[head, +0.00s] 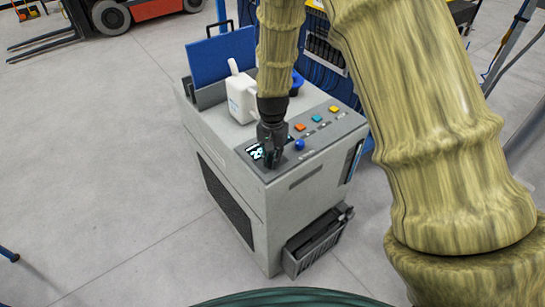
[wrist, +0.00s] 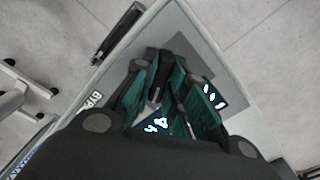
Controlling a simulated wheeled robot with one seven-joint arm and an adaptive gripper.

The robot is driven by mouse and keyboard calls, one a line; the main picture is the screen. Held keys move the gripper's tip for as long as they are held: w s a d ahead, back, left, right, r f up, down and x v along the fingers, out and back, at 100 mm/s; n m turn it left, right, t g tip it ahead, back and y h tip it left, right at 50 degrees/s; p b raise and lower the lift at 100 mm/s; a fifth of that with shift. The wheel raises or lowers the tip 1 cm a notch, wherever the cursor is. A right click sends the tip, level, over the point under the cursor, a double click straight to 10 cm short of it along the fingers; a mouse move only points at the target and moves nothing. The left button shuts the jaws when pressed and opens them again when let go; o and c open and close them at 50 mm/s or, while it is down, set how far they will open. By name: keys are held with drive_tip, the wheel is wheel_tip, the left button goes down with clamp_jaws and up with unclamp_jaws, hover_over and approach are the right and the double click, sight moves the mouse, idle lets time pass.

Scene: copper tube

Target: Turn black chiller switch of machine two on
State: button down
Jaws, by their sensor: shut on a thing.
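The grey chiller machine (head: 285,215) stands upright in the middle of the head view, with a sloped control panel on its top front. My gripper (head: 270,158) points down at the left part of this panel, beside a lit display (head: 255,151). In the wrist view my gripper (wrist: 163,92) has its dark green-black fingers drawn together at the panel. It is shut on the black chiller switch, which the fingers hide almost fully. I cannot tell the switch's angle. Lit display marks (wrist: 157,126) show between and beside the fingers.
A blue knob (head: 299,145) sits just right of my gripper. Orange (head: 300,127), teal (head: 317,118) and yellow (head: 334,109) buttons follow. A white jug (head: 241,95) and blue panel (head: 222,56) are behind. A black tray (head: 316,243) juts from the machine's lower side. Floor at left is clear.

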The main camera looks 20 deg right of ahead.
drive_tip(key=shift+w, duration=0.1)
drive_tip(key=c, duration=1.4)
unclamp_jaws()
drive_tip(key=shift+c, duration=0.2)
wheel_tip(320, 180, up, 12)
